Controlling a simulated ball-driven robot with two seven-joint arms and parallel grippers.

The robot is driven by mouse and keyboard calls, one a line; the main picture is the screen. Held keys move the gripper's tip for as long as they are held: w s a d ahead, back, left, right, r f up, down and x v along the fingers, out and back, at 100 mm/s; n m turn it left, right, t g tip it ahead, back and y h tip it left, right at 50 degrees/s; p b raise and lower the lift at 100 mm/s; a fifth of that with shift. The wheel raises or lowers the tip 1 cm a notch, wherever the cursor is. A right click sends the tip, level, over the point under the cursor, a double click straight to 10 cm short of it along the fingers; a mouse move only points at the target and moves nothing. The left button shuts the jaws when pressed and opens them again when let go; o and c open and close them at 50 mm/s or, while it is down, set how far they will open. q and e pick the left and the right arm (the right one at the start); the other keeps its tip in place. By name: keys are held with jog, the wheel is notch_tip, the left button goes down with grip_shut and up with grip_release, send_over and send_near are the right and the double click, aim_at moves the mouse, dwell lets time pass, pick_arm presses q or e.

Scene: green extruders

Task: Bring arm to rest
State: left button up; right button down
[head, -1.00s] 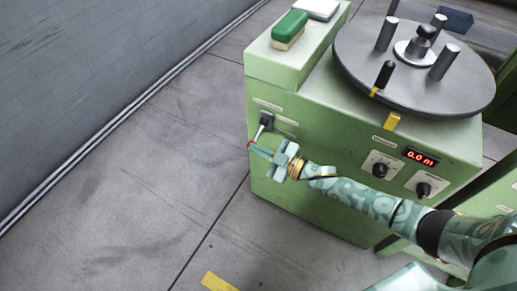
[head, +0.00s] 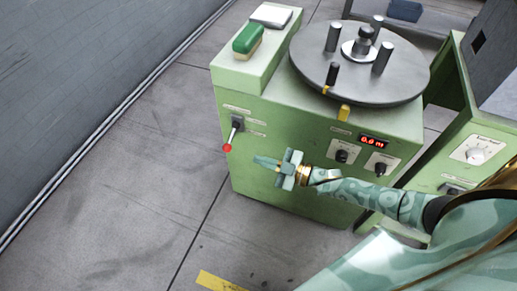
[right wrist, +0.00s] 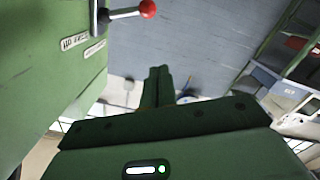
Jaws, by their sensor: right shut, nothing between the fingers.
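My right arm comes in from the lower right in the head view. Its gripper (head: 266,162) is shut and empty, in front of the green machine (head: 270,190) and apart from the lever. The lever with a red ball knob (head: 227,147) sticks out from a dark switch on the machine's front, left of the gripper, and points down. In the right wrist view the red knob (right wrist: 147,9) shows at the top, and the shut fingers (right wrist: 158,85) have nothing between them. My left gripper is not in view.
A round grey turntable (head: 308,66) with upright posts tops the machine. A green-handled brush (head: 247,40) and a white pad (head: 271,15) lie on its raised left part. A red display (head: 373,141) and knobs are on the front. A second green cabinet (head: 462,140) stands right. Floor at left is clear.

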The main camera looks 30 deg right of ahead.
jog(key=shift+f, duration=0.1)
dwell(0.3)
